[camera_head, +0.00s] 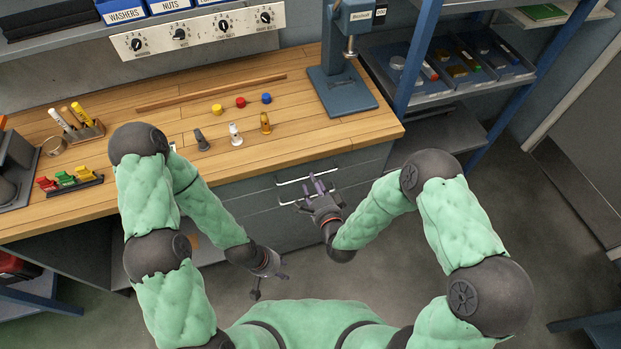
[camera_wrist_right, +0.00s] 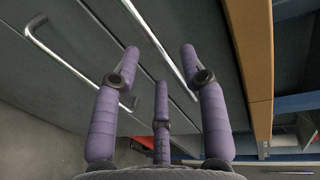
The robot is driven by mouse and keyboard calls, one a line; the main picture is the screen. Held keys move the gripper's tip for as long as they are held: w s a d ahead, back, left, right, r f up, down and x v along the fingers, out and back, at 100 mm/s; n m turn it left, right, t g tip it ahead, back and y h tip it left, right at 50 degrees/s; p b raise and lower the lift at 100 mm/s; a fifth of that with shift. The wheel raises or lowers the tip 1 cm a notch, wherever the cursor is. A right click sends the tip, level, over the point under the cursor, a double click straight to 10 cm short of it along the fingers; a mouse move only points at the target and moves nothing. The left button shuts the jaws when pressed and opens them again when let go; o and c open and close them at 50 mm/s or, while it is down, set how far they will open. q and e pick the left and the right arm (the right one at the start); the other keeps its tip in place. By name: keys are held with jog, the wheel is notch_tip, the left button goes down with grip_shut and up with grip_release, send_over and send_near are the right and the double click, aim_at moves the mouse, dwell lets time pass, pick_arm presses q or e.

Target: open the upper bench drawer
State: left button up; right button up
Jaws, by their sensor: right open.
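The upper bench drawer (camera_head: 258,185) is a grey front just under the wooden bench top and looks closed. Its silver bar handle (camera_head: 343,170) also shows in the right wrist view (camera_wrist_right: 152,35), running between the spread purple fingers. My right gripper (camera_head: 316,184) is open in front of the drawers, fingers toward the upper handle; I cannot tell whether they touch it. A lower drawer's handle (camera_head: 286,203) is partly hidden by this gripper and shows at left in the wrist view (camera_wrist_right: 65,62). My left gripper (camera_head: 271,286) is open and empty, low and away from the drawers.
The bench top (camera_head: 330,130) holds small coloured parts, a marker rack (camera_head: 90,131) and a blue press (camera_head: 342,90). Its wooden edge (camera_wrist_right: 254,60) runs close to the right gripper. A blue shelf rack (camera_head: 412,55) stands right.

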jog(key=shift+b+x, duration=0.3)
jog(key=shift+x, duration=1.6)
jog(key=shift+c, duration=0.3)
grip_shut()
